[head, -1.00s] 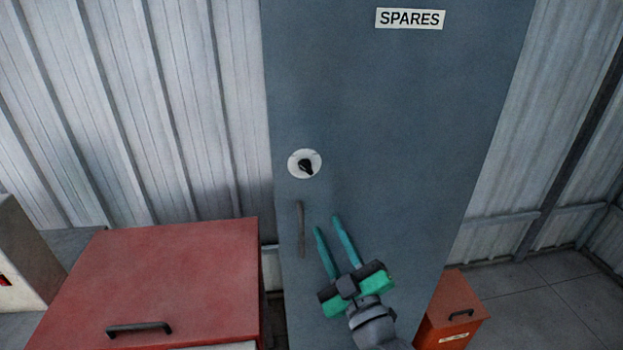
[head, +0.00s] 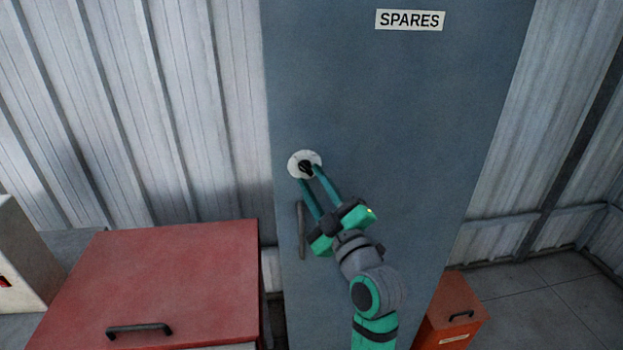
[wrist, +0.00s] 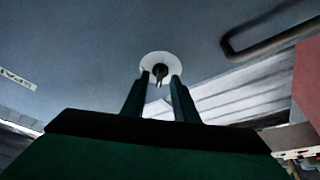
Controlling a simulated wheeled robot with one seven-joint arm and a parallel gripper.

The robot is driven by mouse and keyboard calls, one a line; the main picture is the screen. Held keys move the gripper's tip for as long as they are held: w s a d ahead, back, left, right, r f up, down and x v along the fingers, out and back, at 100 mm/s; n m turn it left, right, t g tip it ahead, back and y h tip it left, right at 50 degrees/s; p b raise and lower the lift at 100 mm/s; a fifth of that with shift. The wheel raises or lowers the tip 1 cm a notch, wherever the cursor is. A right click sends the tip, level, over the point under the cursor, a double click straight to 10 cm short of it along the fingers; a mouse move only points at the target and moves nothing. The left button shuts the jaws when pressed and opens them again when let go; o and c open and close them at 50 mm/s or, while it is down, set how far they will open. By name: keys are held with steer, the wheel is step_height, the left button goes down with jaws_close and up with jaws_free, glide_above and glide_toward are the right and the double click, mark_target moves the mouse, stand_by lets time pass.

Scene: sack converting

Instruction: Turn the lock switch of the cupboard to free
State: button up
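The tall blue-grey cupboard (head: 400,120) carries a "SPARES" label (head: 410,20). The lock switch is a black knob (head: 305,165) on a round white plate (head: 294,161) near the door's left edge. My gripper (head: 309,176) has its two teal fingers at the lower part of the plate. In the wrist view the black knob (wrist: 160,71) shows between and just beyond the two fingertips (wrist: 159,80), with a gap between the fingers. I cannot tell whether the fingers touch the knob. The white plate also shows in the wrist view (wrist: 160,58).
A dark vertical door handle (head: 300,230) is just below the switch, close to my gripper's left side. A red cabinet (head: 170,275) with a black handle stands at lower left. An orange bin (head: 455,315) stands at lower right. The door's upper area is clear.

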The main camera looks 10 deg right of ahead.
steer(key=shift+w+a+r, duration=0.2)
steer(key=shift+w+a, duration=0.05)
steer(key=shift+w, duration=0.4)
jaws_close()
